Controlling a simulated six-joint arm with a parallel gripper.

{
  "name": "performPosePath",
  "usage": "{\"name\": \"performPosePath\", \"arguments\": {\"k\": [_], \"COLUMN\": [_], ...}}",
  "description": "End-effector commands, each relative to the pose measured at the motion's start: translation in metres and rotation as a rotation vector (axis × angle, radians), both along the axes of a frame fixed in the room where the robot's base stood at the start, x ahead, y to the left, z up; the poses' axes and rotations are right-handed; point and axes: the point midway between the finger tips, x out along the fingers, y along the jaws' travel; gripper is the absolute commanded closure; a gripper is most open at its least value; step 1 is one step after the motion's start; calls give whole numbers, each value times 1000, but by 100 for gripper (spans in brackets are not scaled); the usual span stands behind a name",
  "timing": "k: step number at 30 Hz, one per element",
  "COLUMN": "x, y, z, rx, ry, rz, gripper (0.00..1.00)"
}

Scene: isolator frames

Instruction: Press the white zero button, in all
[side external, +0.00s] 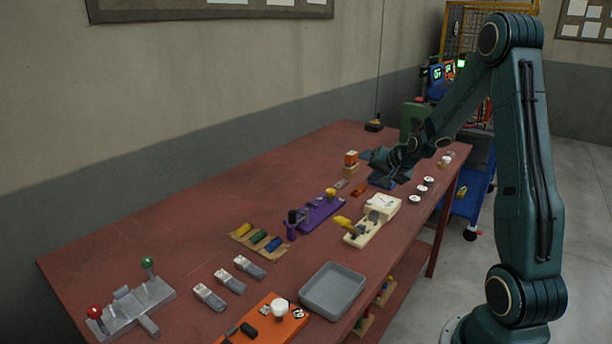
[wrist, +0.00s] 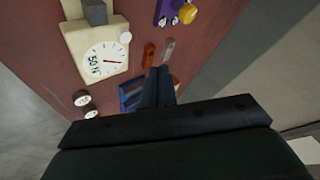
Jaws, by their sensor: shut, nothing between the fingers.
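The cream gauge device (side external: 372,221) stands on the red table right of centre. In the wrist view the cream device (wrist: 72,42) is at the upper left. It has a round dial with a red needle and green digits reading like "50 N". The white button (wrist: 125,37) is a small round knob at the device's right edge; I cannot make it out clearly in the side external view. My gripper (wrist: 158,76) is shut and empty over the table, apart from the button, below and right of it in the wrist view. My gripper (side external: 372,163) is beyond the device in the side external view.
A purple fixture (side external: 318,212) with a yellow knob stands left of the device. An orange piece (wrist: 148,55) and a grey piece (wrist: 168,50) lie close to my fingers. Several white-topped round pieces (wrist: 82,98) line the table edge. A grey tray (side external: 331,290) stands nearer the camera.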

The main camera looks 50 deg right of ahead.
Motion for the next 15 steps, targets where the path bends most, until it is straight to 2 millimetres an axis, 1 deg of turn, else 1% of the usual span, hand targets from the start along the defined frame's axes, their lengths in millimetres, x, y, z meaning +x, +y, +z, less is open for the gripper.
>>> {"name": "performPosePath", "arguments": {"k": [1,7,12,15], "x": [0,0,0,0], "y": [0,0,0,0], "z": [-7,-27,-40,-44], "rx": [3,3,2,1], "ry": [3,2,1,0], "rz": [0,0,0,0], "gripper": [100,100,100,100]}}
